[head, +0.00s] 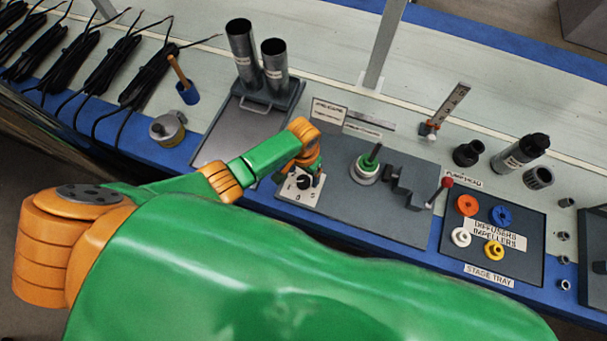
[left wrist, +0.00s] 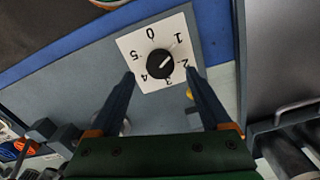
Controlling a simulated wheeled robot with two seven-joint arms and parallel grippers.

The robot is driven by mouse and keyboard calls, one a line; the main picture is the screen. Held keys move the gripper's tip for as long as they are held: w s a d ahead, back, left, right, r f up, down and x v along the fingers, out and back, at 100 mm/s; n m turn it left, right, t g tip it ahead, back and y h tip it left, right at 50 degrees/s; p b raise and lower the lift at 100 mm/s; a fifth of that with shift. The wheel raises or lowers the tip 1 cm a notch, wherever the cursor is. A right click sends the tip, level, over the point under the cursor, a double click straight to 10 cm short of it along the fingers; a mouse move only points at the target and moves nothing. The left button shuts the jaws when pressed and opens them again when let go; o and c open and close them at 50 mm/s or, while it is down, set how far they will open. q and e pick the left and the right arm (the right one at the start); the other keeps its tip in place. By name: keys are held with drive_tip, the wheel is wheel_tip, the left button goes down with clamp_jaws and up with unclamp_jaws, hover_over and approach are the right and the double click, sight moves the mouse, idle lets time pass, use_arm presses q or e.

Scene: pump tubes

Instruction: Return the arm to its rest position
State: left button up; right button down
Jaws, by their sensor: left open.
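My left arm reaches in from the left in the head view, and its gripper (head: 306,178) hangs over a white dial plate at the front left of the grey work panel. In the left wrist view the gripper (left wrist: 160,74) is open, one finger on each side of a black dial knob (left wrist: 160,64). Nothing is held between the fingers. The white plate (left wrist: 137,50) carries the numbers 0 to 5. I cannot tell whether the fingertips touch the plate. My right gripper is not in view.
The grey panel (head: 345,205) carries a green-topped post (head: 371,158) and a stepped block (head: 402,188). Two metal tubes (head: 243,55) stand behind on a dark stand. A stage tray (head: 475,258) with coloured rings lies right. Black cable bundles (head: 105,60) lie at the left.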

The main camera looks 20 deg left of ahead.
use_arm(q)
wheel_tip(320, 180, up, 3)
drive_tip(key=shift+r, duration=0.1)
idle(0.3)
